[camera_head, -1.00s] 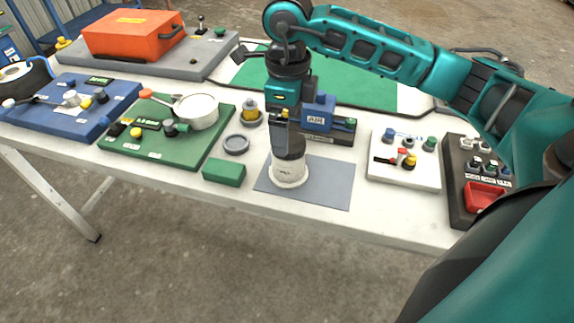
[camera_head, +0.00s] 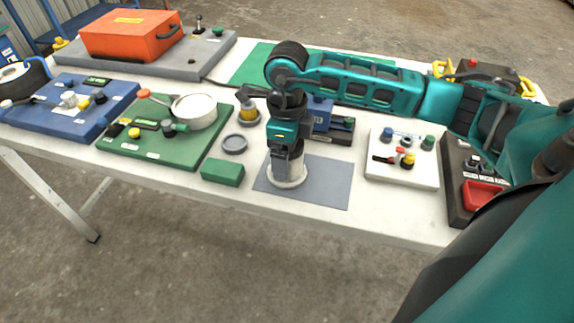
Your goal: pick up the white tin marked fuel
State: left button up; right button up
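The white tin (camera_head: 288,183) stands upright on a grey mat (camera_head: 330,186) near the front edge of the white table. My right gripper (camera_head: 288,168) points straight down at the tin, with its fingers at the tin's upper part. The gripper covers the tin's top and most of its far side. I cannot read any marking on the tin. I cannot tell whether the fingers are closed on it or only around it. My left gripper is not in view.
A green block (camera_head: 223,173) and a grey ring (camera_head: 234,143) lie left of the mat. A blue AIR device (camera_head: 320,117) stands close behind the gripper. A white panel with knobs (camera_head: 403,160) is to the right. The mat's right part is bare.

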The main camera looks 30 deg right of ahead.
jog(key=shift+r, duration=0.1)
jog(key=c, duration=1.2)
